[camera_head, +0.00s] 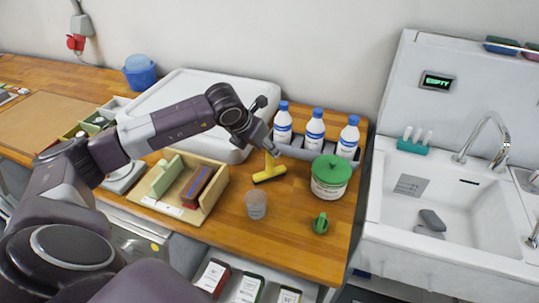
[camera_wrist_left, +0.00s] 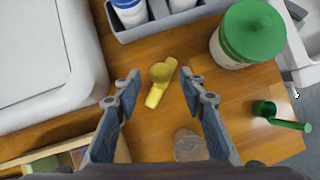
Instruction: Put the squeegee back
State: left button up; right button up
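The yellow squeegee (camera_head: 269,174) lies on the wooden worktop, in front of the grey bottle rack. In the left wrist view the squeegee (camera_wrist_left: 154,95) shows between and just beyond my fingertips, with a rounded handle end facing the camera. My left gripper (camera_head: 266,146) reaches in from the left and points down above the squeegee. In the wrist view the left gripper (camera_wrist_left: 162,88) has its fingers wide apart with nothing between them. My right gripper is in neither view.
A grey rack (camera_wrist_left: 141,37) with white bottles stands behind the squeegee. A green-lidded tub (camera_head: 329,178), a clear cup (camera_head: 256,205) and a green scoop (camera_head: 320,224) stand nearby. A large white box (camera_head: 185,92) is at the back left; a sink (camera_head: 450,205) is at right.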

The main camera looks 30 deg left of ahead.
pick_arm(q)
jog(key=b+v, duration=0.1)
jog(key=v, duration=0.6)
jog(key=shift+s+r+b, duration=0.2)
jog(key=shift+r+b, duration=0.15)
jog(key=shift+b, duration=0.05)
jog(key=shift+s+f, duration=0.1)
jog(key=shift+f, duration=0.05)
